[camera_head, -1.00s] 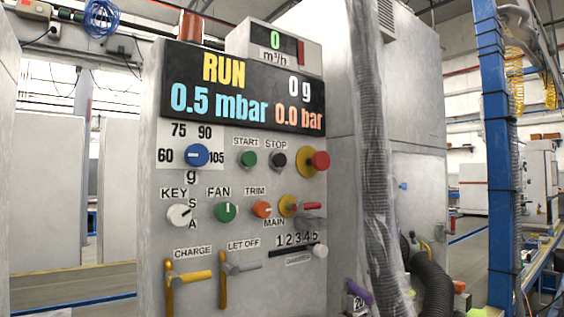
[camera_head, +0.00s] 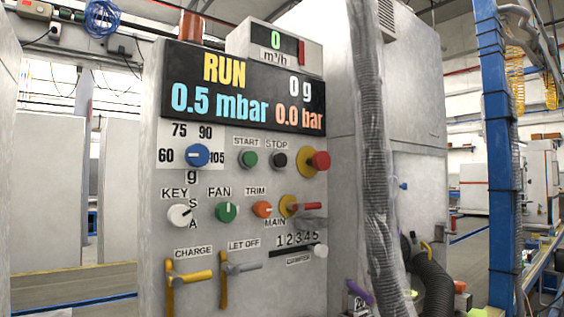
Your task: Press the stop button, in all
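The stop button (camera_head: 278,160) is a black round button under the STOP label on the grey control panel (camera_head: 205,285). It sits between the green start button (camera_head: 248,159) on its left and a red mushroom button on a yellow base (camera_head: 318,160) on its right. The display (camera_head: 243,88) above reads RUN, 0 g, 0.5 mbar and 0.0 bar. Nothing covers the stop button. Neither of my grippers shows in the head view.
A wrapped hose (camera_head: 376,170) hangs to the right.

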